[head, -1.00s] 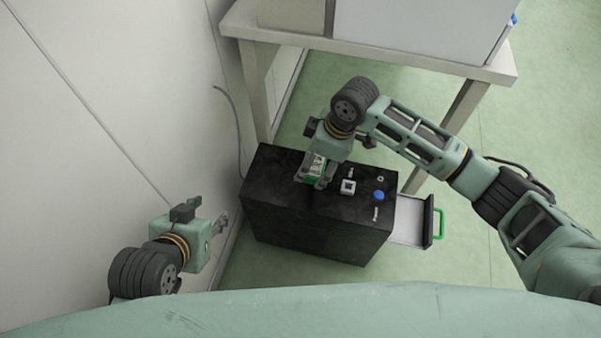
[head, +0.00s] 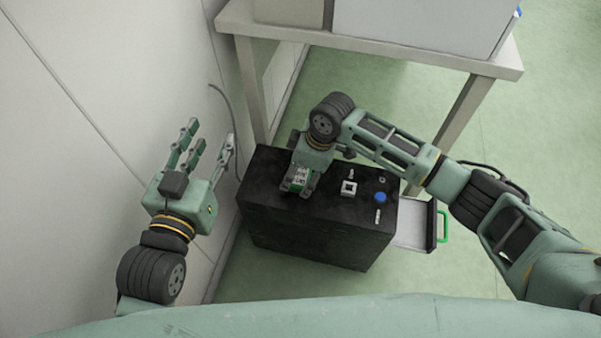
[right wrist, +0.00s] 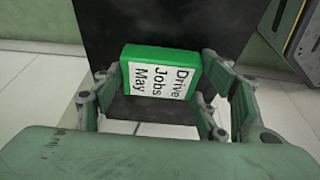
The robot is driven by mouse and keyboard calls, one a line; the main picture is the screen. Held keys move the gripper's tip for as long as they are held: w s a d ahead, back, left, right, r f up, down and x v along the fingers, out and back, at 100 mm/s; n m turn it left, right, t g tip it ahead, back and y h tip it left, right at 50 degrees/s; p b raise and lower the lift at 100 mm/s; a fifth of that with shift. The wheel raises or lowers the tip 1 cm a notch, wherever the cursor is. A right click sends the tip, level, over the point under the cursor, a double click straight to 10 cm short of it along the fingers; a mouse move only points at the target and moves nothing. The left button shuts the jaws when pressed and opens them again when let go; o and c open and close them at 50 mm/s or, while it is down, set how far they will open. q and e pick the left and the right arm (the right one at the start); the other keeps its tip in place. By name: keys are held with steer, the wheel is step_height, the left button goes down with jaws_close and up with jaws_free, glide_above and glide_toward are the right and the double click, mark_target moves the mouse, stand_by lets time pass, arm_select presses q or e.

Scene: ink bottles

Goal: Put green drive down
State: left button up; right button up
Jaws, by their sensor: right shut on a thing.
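The green drive (right wrist: 131,52) is a small green block with a white label reading "Drive Jobs May" in the right wrist view. In the head view the drive (head: 299,180) is partly covered by my right gripper (head: 297,190). My right gripper is shut on the drive, with fingers on both sides of it in the right wrist view (right wrist: 160,100). It is over the left part of the black cabinet's top (head: 330,212); whether the drive touches the top I cannot tell. My left gripper (head: 200,140) is empty, its fingers spread, left of the cabinet by the wall.
On the cabinet top, right of the drive, are a small white square piece (head: 349,188), a blue-capped item (head: 380,197) and other small pieces. An open drawer (head: 417,225) with a green handle sticks out right. A white table (head: 380,55) stands behind.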

steer(key=shift+f, duration=0.15)
steer(key=o, duration=1.3)
steer(key=shift+c, duration=0.2)
